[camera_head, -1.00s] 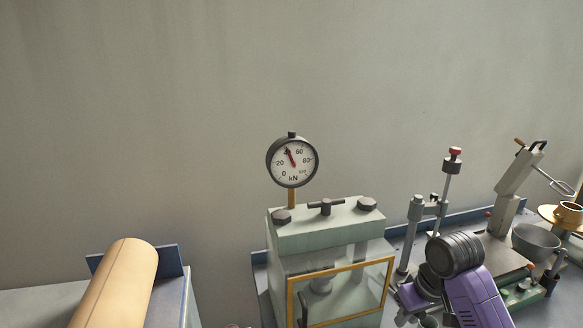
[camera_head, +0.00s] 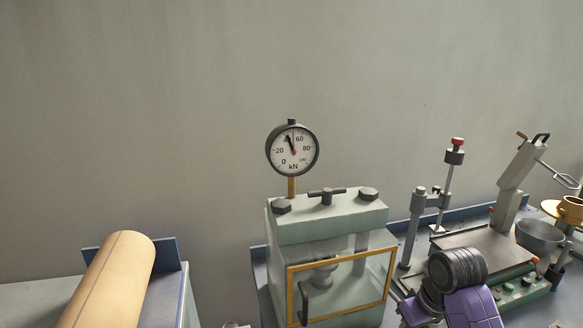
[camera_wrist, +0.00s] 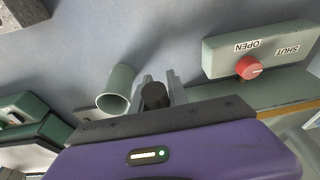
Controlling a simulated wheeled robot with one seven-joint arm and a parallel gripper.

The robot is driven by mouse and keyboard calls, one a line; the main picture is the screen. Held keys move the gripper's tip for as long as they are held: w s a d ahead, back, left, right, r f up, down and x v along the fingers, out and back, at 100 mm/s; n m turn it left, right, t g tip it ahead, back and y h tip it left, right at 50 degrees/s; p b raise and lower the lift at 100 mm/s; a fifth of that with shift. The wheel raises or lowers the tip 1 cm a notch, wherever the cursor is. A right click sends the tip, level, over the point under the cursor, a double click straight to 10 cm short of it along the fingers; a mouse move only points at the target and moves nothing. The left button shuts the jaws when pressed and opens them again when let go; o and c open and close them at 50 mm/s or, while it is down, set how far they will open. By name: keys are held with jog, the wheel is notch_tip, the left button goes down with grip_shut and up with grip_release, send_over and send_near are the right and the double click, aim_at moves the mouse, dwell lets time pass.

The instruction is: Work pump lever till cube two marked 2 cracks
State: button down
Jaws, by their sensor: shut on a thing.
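The press (camera_head: 330,225) stands right of centre in the head view, with a gold-framed clear guard (camera_head: 290,295) across its front. Its round kN gauge (camera_head: 292,150) has a black needle a little above 40 and a red one near 50. My gripper (camera_wrist: 160,83) is shut on the black round end of the pump lever (camera_wrist: 155,96) in the wrist view. The fingertips are below the frame in the head view. A red knob (camera_wrist: 249,67) sits on a plate marked OPEN and SHUT. I cannot make out a cube marked 2.
A pale green hollow tube (camera_wrist: 116,88) stands close to my fingers. A tan roll (camera_head: 112,285) lies on the left bench. A clamp stand (camera_head: 413,235), a grey bowl (camera_head: 540,236) and a mixer-like device (camera_head: 520,170) crowd the right side.

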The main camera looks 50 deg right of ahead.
jog(key=shift+b+x, duration=0.3)
jog(key=shift+x, duration=0.5)
jog(key=shift+s+a, duration=0.15)
jog(key=shift+s, duration=0.05)
jog(key=shift+r, duration=0.1)
jog(key=r+p, duration=0.2)
jog(key=p, duration=0.1)
jog(key=r+p, duration=0.1)
jog(key=r, duration=0.1)
jog(key=shift+w+d, duration=0.2)
jog(key=shift+w, duration=0.15)
jog(key=r+p, duration=0.1)
jog(key=w+r+p, duration=0.1)
jog(key=r+p, duration=0.1)
jog(key=d+r+p, duration=0.1)
jog(key=p, duration=0.1)
jog(key=shift+w+r, duration=0.2)
jog(key=shift+r, duration=0.05)
jog(key=c, duration=1.2)
grip_release()
